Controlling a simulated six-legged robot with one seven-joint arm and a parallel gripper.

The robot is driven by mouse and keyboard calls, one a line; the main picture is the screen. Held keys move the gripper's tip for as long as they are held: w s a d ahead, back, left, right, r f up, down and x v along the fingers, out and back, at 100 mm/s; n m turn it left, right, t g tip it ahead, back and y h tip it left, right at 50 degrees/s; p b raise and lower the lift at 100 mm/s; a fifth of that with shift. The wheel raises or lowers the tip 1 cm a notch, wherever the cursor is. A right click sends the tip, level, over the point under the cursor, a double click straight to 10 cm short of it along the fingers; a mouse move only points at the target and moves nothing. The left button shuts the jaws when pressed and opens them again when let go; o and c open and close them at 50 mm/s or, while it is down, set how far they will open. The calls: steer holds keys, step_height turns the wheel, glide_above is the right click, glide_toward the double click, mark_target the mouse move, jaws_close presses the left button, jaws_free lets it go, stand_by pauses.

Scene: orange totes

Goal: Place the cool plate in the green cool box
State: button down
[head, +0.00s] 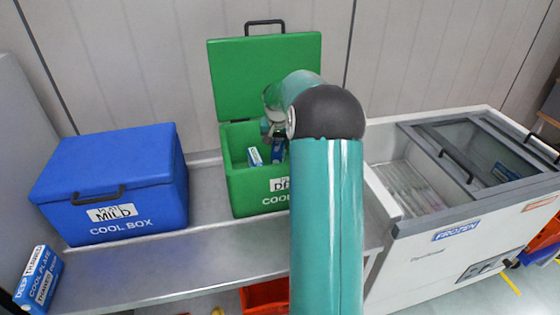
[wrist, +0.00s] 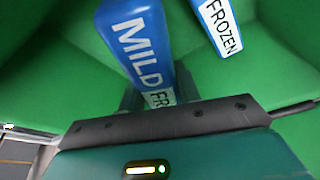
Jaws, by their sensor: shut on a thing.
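The green cool box (head: 240,185) stands on the metal bench with its lid up. In the wrist view my gripper (wrist: 155,92) is shut on a blue cool plate (wrist: 140,45) lettered "MILD", with a white label at its near end. The held plate is inside the green box; I cannot tell whether it touches the floor. A second blue plate (wrist: 222,28) labelled "FROZEN" lies apart to its right in the wrist view. In the head view my arm partly hides the box, and my gripper (head: 275,135) is over its opening, with the held plate (head: 278,150) below.
A closed blue cool box (head: 115,185) labelled "MILD" stands left on the bench. A blue and white cool plate (head: 38,278) is at the bench's left end. A white freezer (head: 440,250) with a partly open glass top is at right. An orange tote (head: 264,297) is below the bench.

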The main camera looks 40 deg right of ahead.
steer(key=shift+f, duration=3.6)
steer(key=shift+f, duration=0.1)
steer(key=c, duration=1)
jaws_free()
